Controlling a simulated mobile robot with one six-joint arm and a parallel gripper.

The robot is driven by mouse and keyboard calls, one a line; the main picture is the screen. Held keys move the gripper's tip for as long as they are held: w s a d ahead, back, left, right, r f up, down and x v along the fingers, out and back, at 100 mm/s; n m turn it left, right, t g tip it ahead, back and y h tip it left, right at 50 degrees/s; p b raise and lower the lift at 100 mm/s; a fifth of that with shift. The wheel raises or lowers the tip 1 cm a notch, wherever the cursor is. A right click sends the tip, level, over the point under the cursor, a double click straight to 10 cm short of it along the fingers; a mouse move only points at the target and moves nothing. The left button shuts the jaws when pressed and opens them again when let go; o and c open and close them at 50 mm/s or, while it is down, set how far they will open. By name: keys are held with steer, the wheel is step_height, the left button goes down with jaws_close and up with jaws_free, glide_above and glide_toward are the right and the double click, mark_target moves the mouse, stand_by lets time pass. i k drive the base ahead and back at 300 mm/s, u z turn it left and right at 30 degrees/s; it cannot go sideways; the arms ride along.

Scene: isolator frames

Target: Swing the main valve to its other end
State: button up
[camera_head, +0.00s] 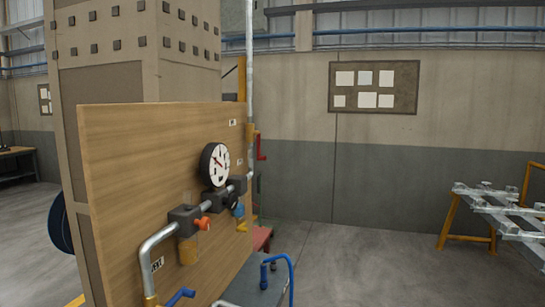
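A wooden panel (130,180) carries silver pipework (155,240) with dark valve blocks. An orange handle (202,222) sits on the left dark block (183,219). A small blue part (239,210) shows at the right block. A blue lever (180,297) lies low on the panel, cut by the bottom edge. A red handle (261,148) shows on the upright pipe behind the panel's right edge. I cannot tell which of these is the main valve. A round white gauge (215,164) sits above the pipe. My gripper is not in view.
A bent blue pipe (289,270) rises from a grey surface at the bottom centre. A red stool-like object (262,238) stands behind it. A yellow trestle with metal framework (500,210) stands at the right. The concrete floor (370,270) between is clear.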

mark_target(257, 133)
steer(key=z, duration=0.7)
steer(key=i, duration=1.85)
steer(key=u, duration=0.75)
steer(key=k, duration=0.8)
steer(key=u, duration=0.15)
steer(key=i, duration=0.9)
steer(key=z, duration=0.1)
